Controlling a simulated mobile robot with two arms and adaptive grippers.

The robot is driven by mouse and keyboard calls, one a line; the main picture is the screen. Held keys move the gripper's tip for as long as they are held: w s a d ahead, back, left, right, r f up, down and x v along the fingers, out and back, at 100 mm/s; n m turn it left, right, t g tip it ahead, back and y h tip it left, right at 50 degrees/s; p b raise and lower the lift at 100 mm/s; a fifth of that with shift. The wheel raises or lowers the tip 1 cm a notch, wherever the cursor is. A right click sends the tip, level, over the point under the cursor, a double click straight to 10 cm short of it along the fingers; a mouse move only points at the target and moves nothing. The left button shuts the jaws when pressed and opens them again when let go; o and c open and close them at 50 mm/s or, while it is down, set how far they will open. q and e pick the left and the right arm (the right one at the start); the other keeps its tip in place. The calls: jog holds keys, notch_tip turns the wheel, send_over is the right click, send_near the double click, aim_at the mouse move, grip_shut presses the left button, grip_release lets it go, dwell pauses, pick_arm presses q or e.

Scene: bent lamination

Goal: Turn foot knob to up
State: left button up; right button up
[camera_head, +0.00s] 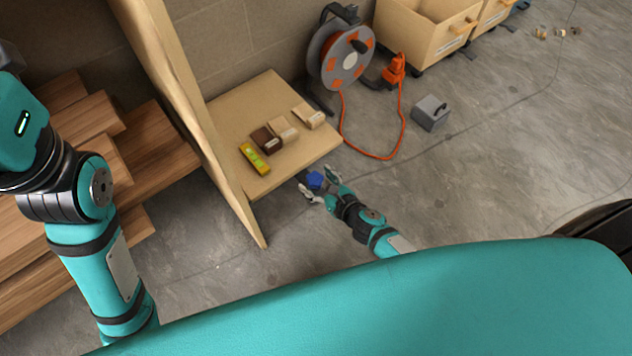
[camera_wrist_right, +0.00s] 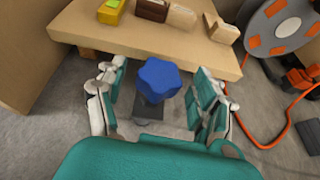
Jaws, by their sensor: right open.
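The foot knob is a blue lobed knob (camera_head: 315,180) at the near edge of the low wooden bench, low by the floor. In the right wrist view the blue knob (camera_wrist_right: 159,78) sits on a dark stem between my fingers. My right gripper (camera_head: 321,190) is open, and its fingers stand on either side of the knob; in the wrist view the right gripper (camera_wrist_right: 160,95) shows gaps on both sides, with no clear contact. My left arm comes in at the left, but its gripper is out of view.
The wooden bench top (camera_head: 240,115) holds a yellow level (camera_head: 254,158) and several wooden blocks (camera_head: 283,129). A cable reel (camera_head: 343,55) with an orange cord stands behind, and a grey box (camera_head: 431,112) is on the floor. An upright wooden panel (camera_head: 185,90) borders the bench's left side.

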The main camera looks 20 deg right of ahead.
jog(key=shift+w+a+f, duration=0.15)
jog(key=shift+w+f, duration=0.05)
jog(key=shift+w, duration=0.25)
jog(key=c, duration=1.2)
jog(key=shift+r+n, duration=0.1)
jog(key=shift+n, duration=0.2)
